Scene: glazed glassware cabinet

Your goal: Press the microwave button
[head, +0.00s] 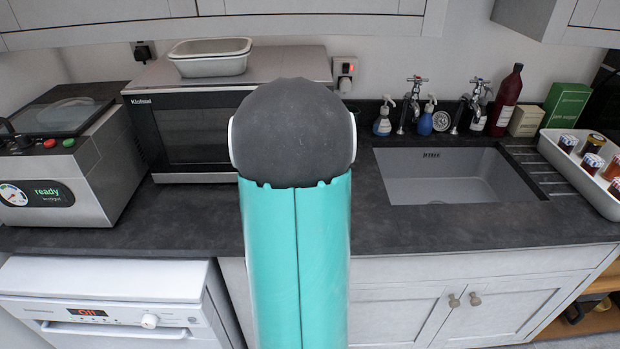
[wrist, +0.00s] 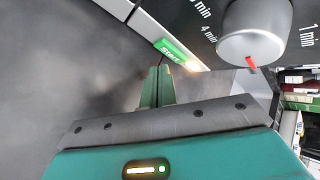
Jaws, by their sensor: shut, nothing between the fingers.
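The microwave (head: 190,130) stands on the dark counter at the back left in the head view. My own arm hides its right side and control panel there. The wrist view shows the panel close up, with a green button marked "Start" (wrist: 172,49) on a pale strip and a grey dial (wrist: 252,30) with a red mark to its right. My gripper (wrist: 160,68) is shut and empty, its fingertips just below the Start button in the picture. I cannot tell whether they touch it. The gripper is hidden in the head view.
White dishes (head: 210,57) sit on top of the microwave. A grey appliance (head: 65,165) stands to its left. A sink (head: 450,175), soap bottles and a white tray (head: 575,165) of jars are to the right. The counter's front strip is clear.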

